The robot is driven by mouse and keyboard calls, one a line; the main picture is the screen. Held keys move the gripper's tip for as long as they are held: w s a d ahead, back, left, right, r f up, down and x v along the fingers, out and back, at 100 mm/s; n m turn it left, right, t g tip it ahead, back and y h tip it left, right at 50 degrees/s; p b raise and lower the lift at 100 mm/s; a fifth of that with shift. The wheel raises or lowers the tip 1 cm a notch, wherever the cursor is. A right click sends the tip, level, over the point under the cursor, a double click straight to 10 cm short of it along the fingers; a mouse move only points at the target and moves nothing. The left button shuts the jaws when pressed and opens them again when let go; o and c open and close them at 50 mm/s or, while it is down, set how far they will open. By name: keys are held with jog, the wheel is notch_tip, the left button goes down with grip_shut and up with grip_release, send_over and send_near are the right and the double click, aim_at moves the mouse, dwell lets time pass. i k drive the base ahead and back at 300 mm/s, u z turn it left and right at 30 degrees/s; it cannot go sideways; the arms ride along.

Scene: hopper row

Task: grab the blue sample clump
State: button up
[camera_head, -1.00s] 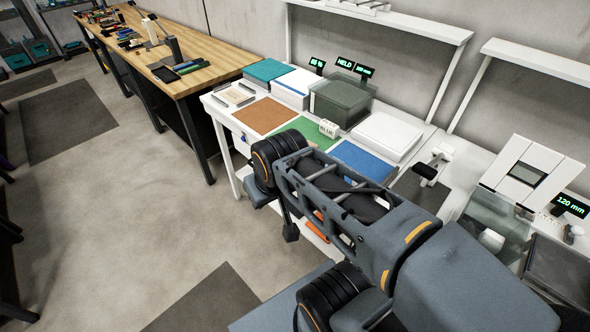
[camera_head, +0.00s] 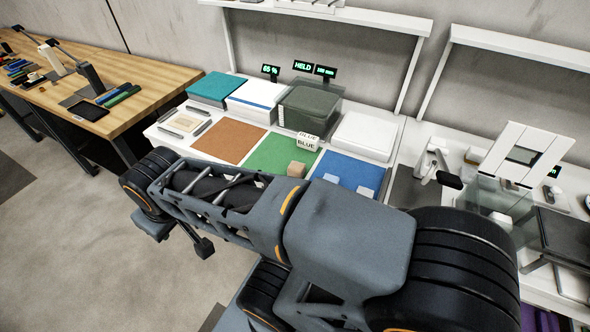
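No thing is plainly recognisable as a blue sample clump. A blue mat (camera_head: 346,170) lies on the white bench, with two small pale-blue blocks (camera_head: 331,178) on it; the second block (camera_head: 366,192) is to the right, partly hidden behind my arm. A white block marked BLUE (camera_head: 307,142) stands near the back edge of the green mat (camera_head: 268,156). A tan cube (camera_head: 296,169) sits at the right part of the green mat. My arm crosses the foreground in front of the mats. I cannot make out my gripper's fingers.
A brown mat (camera_head: 229,143) lies left of the green one. Behind stand a teal box (camera_head: 215,88), a white box (camera_head: 257,98), a dark clear-walled bin (camera_head: 309,108) and a white slab (camera_head: 365,135). A wooden bench (camera_head: 158,80) is at left; open floor is at lower left.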

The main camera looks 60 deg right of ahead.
aim_at(329, 177)
jog(key=i, duration=1.25)
jog(key=z, duration=3.8)
